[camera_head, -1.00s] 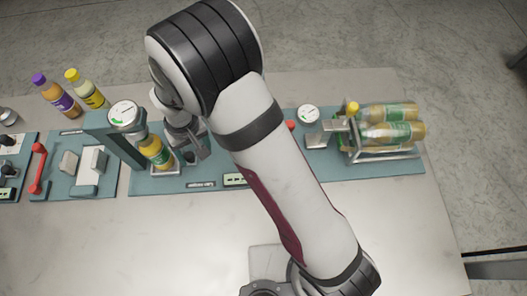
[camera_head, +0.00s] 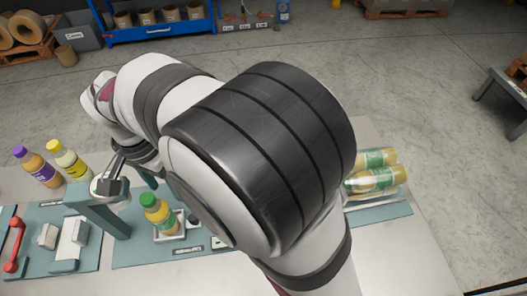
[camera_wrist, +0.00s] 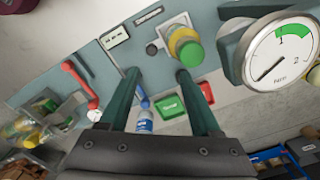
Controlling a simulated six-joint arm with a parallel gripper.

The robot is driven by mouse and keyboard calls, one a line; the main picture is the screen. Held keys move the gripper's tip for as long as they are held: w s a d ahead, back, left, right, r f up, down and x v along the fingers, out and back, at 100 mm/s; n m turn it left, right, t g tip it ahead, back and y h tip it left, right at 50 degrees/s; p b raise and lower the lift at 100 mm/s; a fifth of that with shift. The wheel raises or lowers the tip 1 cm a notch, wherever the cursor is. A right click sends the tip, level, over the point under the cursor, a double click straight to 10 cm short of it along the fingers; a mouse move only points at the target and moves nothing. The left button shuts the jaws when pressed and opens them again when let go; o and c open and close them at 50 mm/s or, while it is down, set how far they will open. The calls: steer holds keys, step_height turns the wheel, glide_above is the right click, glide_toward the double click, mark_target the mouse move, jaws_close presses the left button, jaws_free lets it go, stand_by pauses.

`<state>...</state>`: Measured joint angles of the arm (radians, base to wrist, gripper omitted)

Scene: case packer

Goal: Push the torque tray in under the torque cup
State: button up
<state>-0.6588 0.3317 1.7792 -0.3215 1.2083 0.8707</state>
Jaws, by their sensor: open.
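An orange bottle with a green cap (camera_head: 158,213) stands upright on the small pale torque tray (camera_head: 172,230), to the right of the teal torque stand (camera_head: 103,212). In the wrist view the bottle (camera_wrist: 185,45) is beside the round dial gauge (camera_wrist: 283,55), apart from it. I cannot make out the torque cup; the stand's head, gauge and my arm hide that area. My gripper (camera_wrist: 158,74) is open, its two teal fingers apart with nothing between them. In the head view my gripper (camera_head: 118,172) is up by the top of the stand, behind the bottle.
Purple-capped (camera_head: 38,165) and yellow-capped (camera_head: 67,160) bottles stand at the left. A red handle (camera_head: 14,245) and pale blocks (camera_head: 73,234) are at front left. Bottles lie in a rack (camera_head: 373,175) at the right, partly behind my arm. Red (camera_wrist: 172,106) and green (camera_wrist: 197,95) bins show below.

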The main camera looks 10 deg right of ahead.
steer(key=m, duration=0.2)
glide_above(188, 225)
steer(key=shift+m, duration=0.3)
step_height(188, 225, down, 15)
steer(key=shift+r, duration=0.15)
steer(key=shift+w+d+f, duration=0.1)
steer(key=shift+d+f, duration=0.25)
steer(key=shift+f, duration=0.35)
steer(key=d, duration=0.5)
steer(key=shift+r, duration=0.1)
steer(key=shift+d+r, duration=0.5)
steer(key=shift+d, duration=0.15)
step_height(188, 225, up, 14)
steer(key=s+d+r+n+y, duration=0.1)
steer(key=s+d+r, duration=0.3)
steer(key=s+d, duration=0.8)
steer(key=shift+s+r+n, duration=0.25)
steer(key=shift+s+n, duration=0.1)
steer(key=shift+n, duration=0.45)
